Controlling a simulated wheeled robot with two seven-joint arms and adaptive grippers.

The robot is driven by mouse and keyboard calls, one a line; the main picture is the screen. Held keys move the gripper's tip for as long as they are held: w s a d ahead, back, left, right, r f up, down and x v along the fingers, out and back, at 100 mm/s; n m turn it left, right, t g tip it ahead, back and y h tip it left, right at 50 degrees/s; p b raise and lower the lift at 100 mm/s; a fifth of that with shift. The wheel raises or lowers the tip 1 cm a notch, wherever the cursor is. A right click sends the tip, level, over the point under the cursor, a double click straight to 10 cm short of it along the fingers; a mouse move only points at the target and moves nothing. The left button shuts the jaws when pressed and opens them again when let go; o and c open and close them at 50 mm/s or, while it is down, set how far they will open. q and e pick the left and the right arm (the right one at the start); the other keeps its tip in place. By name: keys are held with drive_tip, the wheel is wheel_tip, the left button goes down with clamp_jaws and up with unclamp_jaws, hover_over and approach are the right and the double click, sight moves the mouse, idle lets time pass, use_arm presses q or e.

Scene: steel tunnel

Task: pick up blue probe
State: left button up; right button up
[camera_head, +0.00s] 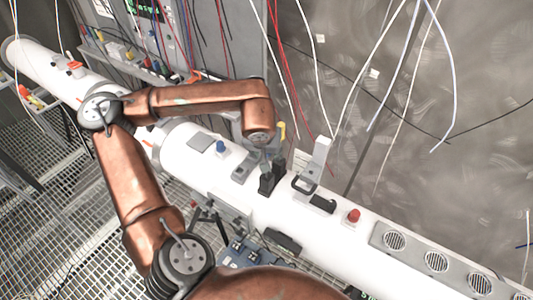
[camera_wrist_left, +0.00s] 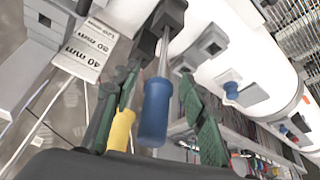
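The blue probe (camera_wrist_left: 155,112) shows in the left wrist view, with a blue handle and a metal shaft running to a black holder (camera_wrist_left: 168,18). In the head view I cannot make the probe out; my left arm's end covers that area. The black holder (camera_head: 267,179) stands on the white pipe there. My left gripper (camera_wrist_left: 160,78) has its two dark green fingers apart, one on each side of the probe, with gaps visible. In the head view the gripper (camera_head: 265,152) is mostly hidden at the arm's end. My right gripper is in neither view.
A yellow handle (camera_wrist_left: 121,130) is close beside the left finger in the wrist view. A label marked in millimetres (camera_wrist_left: 85,50) is nearby. The white pipe (camera_head: 315,235) carries a blue knob (camera_head: 220,147), a red knob (camera_head: 353,215) and grey brackets. Loose wires hang behind.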

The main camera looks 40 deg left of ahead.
use_arm(q)
drive_tip(key=shift+c, duration=0.5)
drive_tip(key=c, duration=0.6)
drive_tip(key=shift+d, duration=0.1)
drive_tip(key=c, duration=0.3)
clamp_jaws()
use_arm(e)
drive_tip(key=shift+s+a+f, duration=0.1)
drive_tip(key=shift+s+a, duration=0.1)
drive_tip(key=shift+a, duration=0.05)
use_arm(q)
drive_tip(key=shift+r, duration=0.15)
